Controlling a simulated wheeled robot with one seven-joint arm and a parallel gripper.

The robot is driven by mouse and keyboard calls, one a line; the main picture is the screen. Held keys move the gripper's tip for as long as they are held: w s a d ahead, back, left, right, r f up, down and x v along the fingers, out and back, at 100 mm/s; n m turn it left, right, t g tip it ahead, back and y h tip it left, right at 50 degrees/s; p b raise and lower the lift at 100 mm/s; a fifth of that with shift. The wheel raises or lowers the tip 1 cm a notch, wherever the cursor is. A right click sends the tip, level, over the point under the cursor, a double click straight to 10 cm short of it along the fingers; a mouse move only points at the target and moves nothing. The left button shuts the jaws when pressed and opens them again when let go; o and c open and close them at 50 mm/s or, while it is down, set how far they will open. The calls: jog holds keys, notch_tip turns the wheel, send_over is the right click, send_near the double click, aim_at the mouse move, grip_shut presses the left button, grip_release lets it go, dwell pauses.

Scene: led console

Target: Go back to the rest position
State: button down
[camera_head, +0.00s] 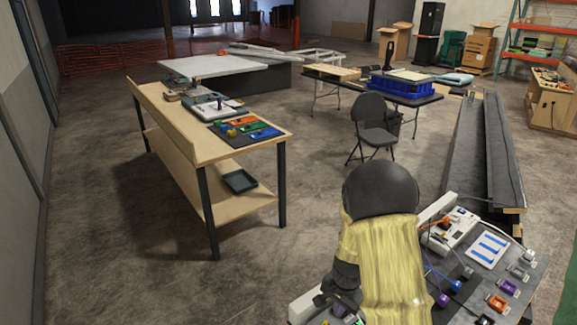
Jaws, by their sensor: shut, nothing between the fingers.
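My arm, with a dark rounded joint and a yellow link, reaches down at the bottom centre of the head view. My gripper (327,299) is the dark end at the lower left of the yellow link. It is shut, with nothing seen in it, over or just above the left part of the console (478,297); I cannot tell whether it touches. The console carries a white unit (452,232), a blue-striped white panel (487,250), and several coloured plugs and blocks. The arm hides the console's middle.
A wooden workbench (172,122) with coloured items stands at left. A black chair (372,131) stands beyond my arm, before a dark folding table (330,77). A long dark metal channel (481,150) lies at right. The concrete floor between workbench and arm is clear.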

jog(key=s+d+r+n+t+b, duration=0.1)
jog(key=s+r+n+t+b, duration=0.1)
jog(key=s+r+n, duration=0.6)
jog(key=s+r, duration=0.6)
jog(key=shift+n, duration=0.3)
dwell(0.5)
